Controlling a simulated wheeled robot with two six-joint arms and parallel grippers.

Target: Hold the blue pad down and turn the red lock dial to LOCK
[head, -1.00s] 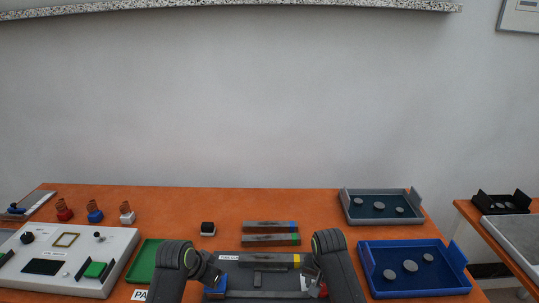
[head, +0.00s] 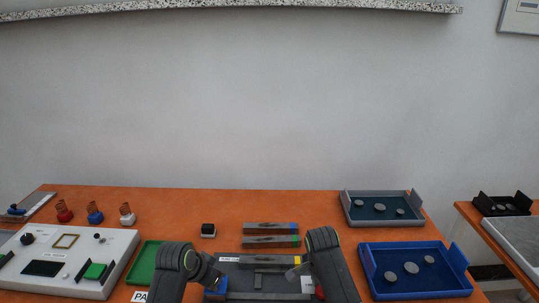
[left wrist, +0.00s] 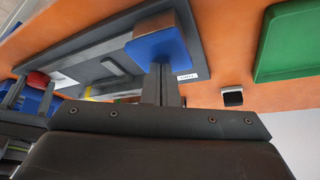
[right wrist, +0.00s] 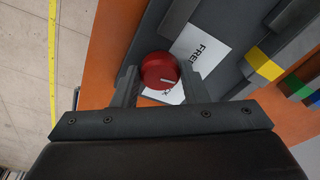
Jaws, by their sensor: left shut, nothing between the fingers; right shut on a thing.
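The blue pad (left wrist: 158,46) sits at one end of the dark grey fixture (left wrist: 95,62); it also shows in the head view (head: 213,289). My left gripper (left wrist: 163,70) is shut and empty, its fingertips against the pad, as far as the left wrist view shows. The red lock dial (right wrist: 159,70) is at the other end of the fixture. My right gripper (right wrist: 163,78) is shut on the dial, one finger on each side. The dial's white mark points right in the right wrist view. A white label (right wrist: 205,48) beside it reads FREE; its other word is partly hidden by the gripper.
Grey bars with blue (head: 270,227) and green (head: 270,241) ends lie behind the fixture. A green tray (head: 145,262) and a white panel (head: 115,245) are at the left. A blue tray (head: 455,283) and a grey tray (head: 355,215) are at the right.

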